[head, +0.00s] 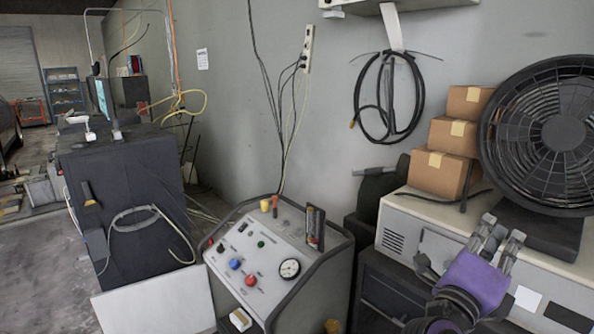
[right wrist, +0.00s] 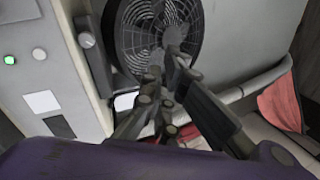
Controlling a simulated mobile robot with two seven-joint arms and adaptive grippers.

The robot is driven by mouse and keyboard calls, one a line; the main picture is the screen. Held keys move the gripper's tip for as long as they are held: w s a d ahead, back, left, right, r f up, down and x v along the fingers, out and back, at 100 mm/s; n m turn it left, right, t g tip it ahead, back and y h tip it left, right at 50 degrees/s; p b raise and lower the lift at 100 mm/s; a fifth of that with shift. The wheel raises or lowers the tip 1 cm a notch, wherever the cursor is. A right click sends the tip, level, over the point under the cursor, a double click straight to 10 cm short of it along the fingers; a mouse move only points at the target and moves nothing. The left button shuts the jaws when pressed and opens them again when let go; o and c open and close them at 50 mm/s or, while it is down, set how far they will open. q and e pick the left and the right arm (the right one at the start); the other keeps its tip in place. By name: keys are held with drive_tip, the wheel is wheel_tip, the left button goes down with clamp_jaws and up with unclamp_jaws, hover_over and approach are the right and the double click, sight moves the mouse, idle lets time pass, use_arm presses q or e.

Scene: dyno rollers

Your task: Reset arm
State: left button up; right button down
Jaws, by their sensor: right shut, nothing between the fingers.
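My right arm (head: 478,278), with a purple section, reaches up from the lower right of the head view. My right gripper (head: 502,230) is in front of the white cabinet and below the big black fan. Its dark fingers also show in the right wrist view (right wrist: 164,75), pointing toward a round black fan grille. The gripper is shut and empty. My left gripper is in neither view.
A grey control console (head: 270,258) with knobs and a gauge stands at bottom centre. The white cabinet (head: 400,233) bears stacked cardboard boxes (head: 438,172) and the black fan (head: 540,135). A dark cabinet (head: 130,200) stands left. Open floor (head: 35,270) lies farther left.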

drive_tip(key=s+d+r+n+t+h, duration=0.1)
drive_tip(key=d+r+n+t, duration=0.25)
drive_tip(key=r, duration=0.55)
drive_tip(key=a+f+n+t+y, duration=0.45)
drive_tip(key=f+n+y, duration=0.4)
drive_tip(key=n, duration=0.25)
drive_tip(key=a+f+n+t+y, duration=0.3)
drive_tip(key=a+f+n+y, duration=0.35)
drive_tip(key=n+y, duration=0.45)
drive_tip(key=s+a+f+n+g+y, duration=0.1)
drive_tip(key=s+f+n+g, duration=0.2)
drive_tip(key=f, duration=0.6)
drive_tip(key=s+a+f+n+g+y, duration=0.15)
drive_tip(key=f+n+g, duration=0.3)
drive_tip(key=f, duration=0.45)
drive_tip(key=s+d+f+n+g+h, duration=0.1)
drive_tip(key=s+d+f+g, duration=0.2)
drive_tip(key=s+f, duration=0.5)
drive_tip(key=s+d+f+n+g+h, duration=0.25)
drive_tip(key=s+f, duration=0.45)
drive_tip(key=f, duration=0.4)
drive_tip(key=s+d+f+n+g+h, duration=0.15)
drive_tip(key=s+f+g, duration=0.25)
drive_tip(key=s+f, duration=0.4)
drive_tip(key=w+a+f+m+t+y, duration=0.1)
drive_tip(key=w+a+m, duration=0.2)
drive_tip(key=a, duration=1.1)
drive_tip(key=m, duration=0.3)
drive_tip(key=shift+a+f, duration=0.15)
drive_tip(key=shift+f, duration=0.25)
